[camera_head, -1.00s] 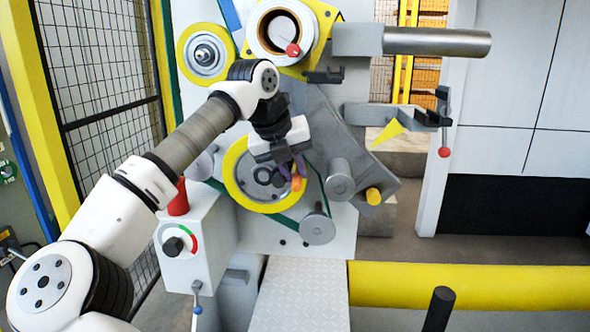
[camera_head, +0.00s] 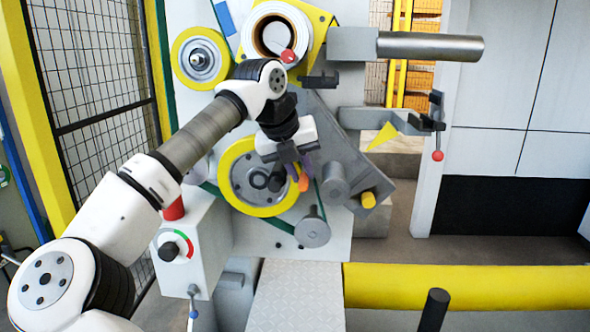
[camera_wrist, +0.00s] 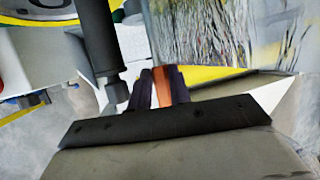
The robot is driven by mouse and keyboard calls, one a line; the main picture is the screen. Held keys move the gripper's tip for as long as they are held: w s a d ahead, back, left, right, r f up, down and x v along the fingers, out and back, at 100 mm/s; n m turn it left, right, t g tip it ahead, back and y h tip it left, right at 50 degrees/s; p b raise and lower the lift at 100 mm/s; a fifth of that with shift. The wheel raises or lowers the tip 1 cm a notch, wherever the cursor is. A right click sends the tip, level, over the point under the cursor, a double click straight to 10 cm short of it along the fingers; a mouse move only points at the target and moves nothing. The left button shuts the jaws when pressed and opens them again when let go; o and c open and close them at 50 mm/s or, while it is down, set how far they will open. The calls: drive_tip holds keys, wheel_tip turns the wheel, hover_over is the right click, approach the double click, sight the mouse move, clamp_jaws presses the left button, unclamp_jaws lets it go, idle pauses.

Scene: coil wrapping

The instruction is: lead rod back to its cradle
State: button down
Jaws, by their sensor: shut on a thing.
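My gripper (camera_head: 301,172) is in front of the machine, over the right rim of the yellow-edged wheel (camera_head: 235,155). Its dark purple fingers are shut on an orange piece (camera_head: 303,184), which looks like the lead rod's end. In the wrist view the orange piece (camera_wrist: 162,88) sits between the two fingers; the rest of it is hidden. I cannot tell for certain which part is the cradle. A dark bracket (camera_head: 319,81) is above my gripper, and a grey arm with a dark upright end (camera_head: 436,112) is at the right.
Grey rollers (camera_head: 335,181) and an orange-yellow peg (camera_head: 368,200) stick out right of my gripper. A thick grey bar (camera_head: 430,47) juts out at upper right. A control box (camera_head: 190,240) stands at lower left, and a yellow beam (camera_head: 460,287) runs low at right.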

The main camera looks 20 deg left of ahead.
drive_tip(key=shift+w+d+r, duration=0.1)
drive_tip(key=shift+d, duration=0.1)
drive_tip(key=shift+r, duration=0.1)
